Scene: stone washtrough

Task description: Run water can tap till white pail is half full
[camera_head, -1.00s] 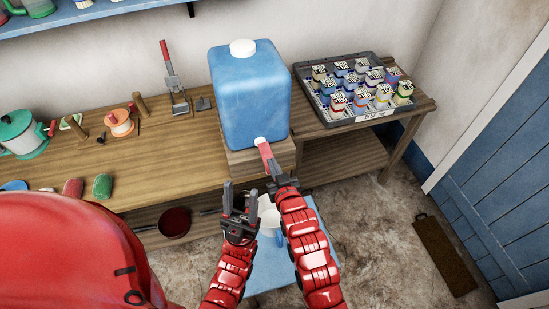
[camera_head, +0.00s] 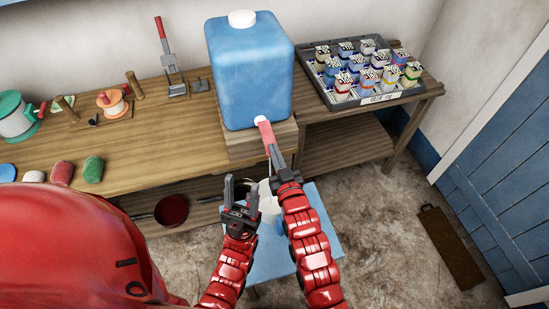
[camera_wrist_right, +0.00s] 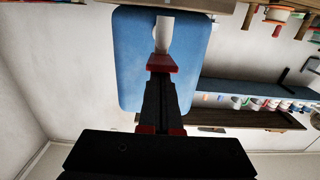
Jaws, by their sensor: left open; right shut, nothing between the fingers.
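The blue water can (camera_head: 250,75) stands on a wooden block at the bench's front edge. Its white tap (camera_head: 260,120) has a red lever (camera_head: 265,133) pointing toward me; the tap also shows in the right wrist view (camera_wrist_right: 164,32). My right gripper (camera_head: 274,156) is shut and empty, its tips at the lever's near end; whether they touch cannot be told. The white pail (camera_head: 268,200) stands on a blue stool below the tap, partly hidden by my grippers. Its water level cannot be seen. My left gripper (camera_head: 241,185) is open, fingers up, just left of the pail.
A tray of small jars (camera_head: 363,75) is on the bench (camera_head: 150,140) right of the can. A dark red bowl (camera_head: 171,211) is below the bench. The floor at right is clear except a brown board (camera_head: 449,247).

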